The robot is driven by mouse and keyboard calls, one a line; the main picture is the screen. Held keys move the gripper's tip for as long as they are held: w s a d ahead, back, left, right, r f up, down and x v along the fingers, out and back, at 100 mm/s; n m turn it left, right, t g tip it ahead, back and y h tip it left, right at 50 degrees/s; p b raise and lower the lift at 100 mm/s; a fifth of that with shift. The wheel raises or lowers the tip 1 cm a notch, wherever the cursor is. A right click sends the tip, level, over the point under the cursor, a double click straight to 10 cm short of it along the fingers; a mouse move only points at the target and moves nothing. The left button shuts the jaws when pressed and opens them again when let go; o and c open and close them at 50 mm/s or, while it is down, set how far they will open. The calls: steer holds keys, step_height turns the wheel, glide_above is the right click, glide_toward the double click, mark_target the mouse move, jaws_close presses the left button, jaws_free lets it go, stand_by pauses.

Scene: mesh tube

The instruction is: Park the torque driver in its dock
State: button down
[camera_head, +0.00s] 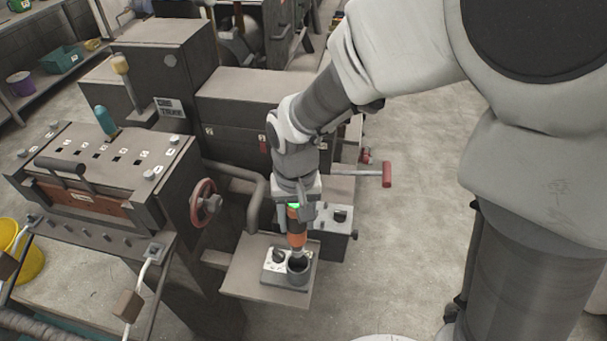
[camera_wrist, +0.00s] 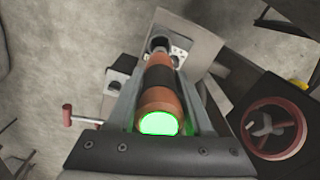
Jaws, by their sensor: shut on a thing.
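The torque driver (camera_wrist: 162,100) has an orange body with a dark band and a glowing green end. My gripper (camera_head: 299,208) is shut on it. In the head view the orange driver (camera_head: 296,231) hangs about upright, its lower end over or at the mouth of a dark round cup. This cup, which looks like the dock (camera_head: 298,270), stands on a small grey shelf (camera_head: 245,277). Whether the tip is inside the cup or just above it I cannot tell. In the wrist view the driver's far end covers part of the dock (camera_wrist: 160,44).
A white panel with a dark knob (camera_head: 278,256) sits left of the cup. A grey box with a knob (camera_head: 340,216) stands behind the shelf. A red handwheel (camera_head: 204,203) and a red-ended lever (camera_head: 386,174) stick out nearby. Open floor lies to the right.

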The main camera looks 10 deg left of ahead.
steer(key=b, duration=0.3)
glide_above(298, 250)
steer(key=shift+w+f, duration=0.15)
steer(key=shift+f, duration=1.1)
steer(key=shift+w+f, duration=0.1)
steer(key=shift+f, duration=1.15)
steer(key=shift+f+b, duration=3)
steer(key=shift+f, duration=0.25)
stand_by(1.9)
